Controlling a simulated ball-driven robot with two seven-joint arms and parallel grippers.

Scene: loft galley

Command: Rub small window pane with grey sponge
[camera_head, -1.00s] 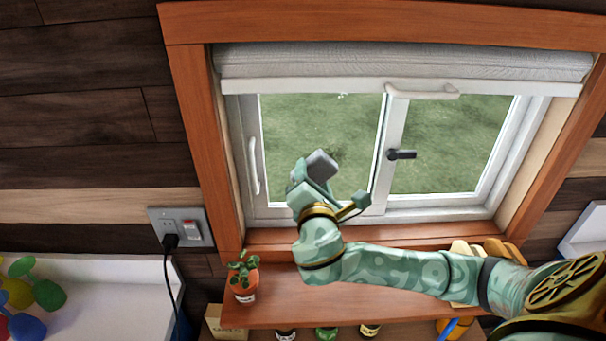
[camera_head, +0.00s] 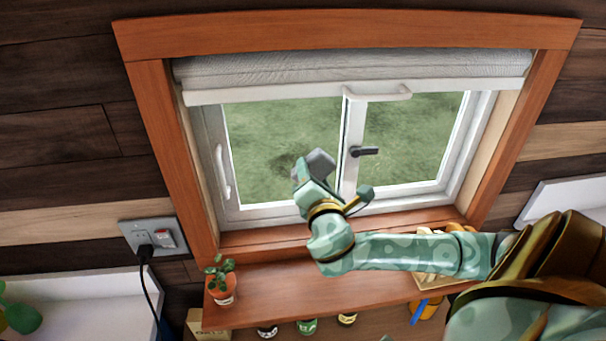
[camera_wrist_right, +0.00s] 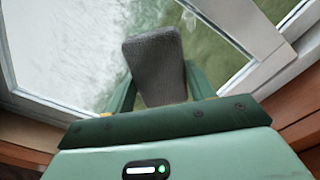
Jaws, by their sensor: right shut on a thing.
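The small window pane (camera_head: 262,130) is the left pane of a white-framed window, with green ground beyond it. A dark smudge (camera_head: 285,164) shows on or behind it. The grey sponge (camera_head: 319,161) is in front of the pane's right part, close to the middle frame bar. My right gripper (camera_head: 307,174) is shut on the sponge. In the right wrist view the sponge (camera_wrist_right: 155,65) sticks out between the fingers, and a whitish haze (camera_wrist_right: 60,45) covers the pane on the left. I cannot tell whether the sponge touches the glass. My left gripper is not in view.
A black window handle (camera_head: 366,151) is right of the sponge. A rolled blind (camera_head: 350,70) hangs above. Below, a wooden shelf (camera_head: 300,290) holds a potted plant (camera_head: 222,285), with jars underneath. A socket with a plug (camera_head: 153,240) is on the wall at left.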

